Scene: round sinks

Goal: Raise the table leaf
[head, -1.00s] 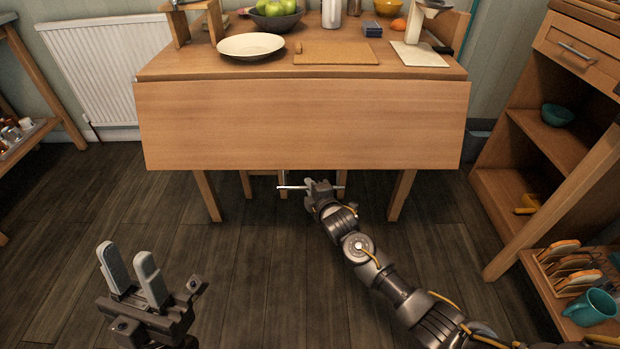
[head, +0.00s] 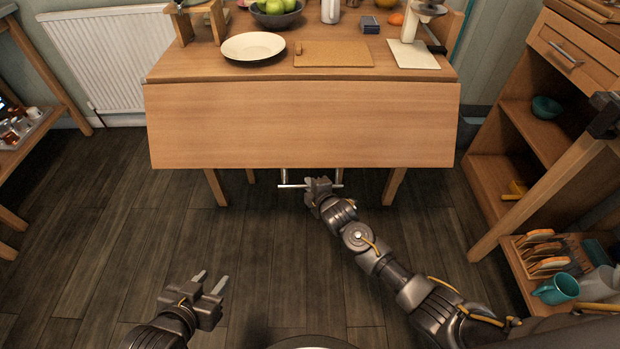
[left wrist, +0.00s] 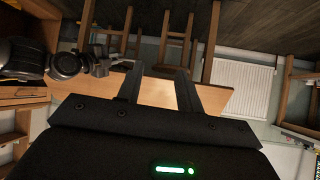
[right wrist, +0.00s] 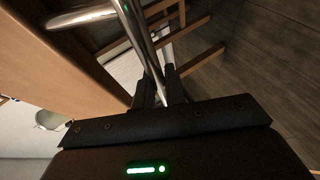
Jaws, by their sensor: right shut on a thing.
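The wooden table leaf (head: 300,125) hangs down from the front edge of the table (head: 205,67) in the head view. A metal bar handle (head: 291,186) on two posts shows just below its lower edge. My right gripper (head: 318,184) is shut on the bar; the right wrist view shows the bar (right wrist: 152,50) running between the fingers, with the leaf (right wrist: 50,60) beside it. My left gripper (head: 209,280) is open and empty, low over the floor, apart from the table. The left wrist view shows the leaf (left wrist: 160,93) beyond its fingers.
On the tabletop are a plate (head: 253,46), a cutting board (head: 334,54), a fruit bowl (head: 276,14) and a white stand (head: 413,55). A shelf unit (head: 497,200) is at the right, a side table (head: 35,145) at the left. The floor (head: 110,215) before the table is clear.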

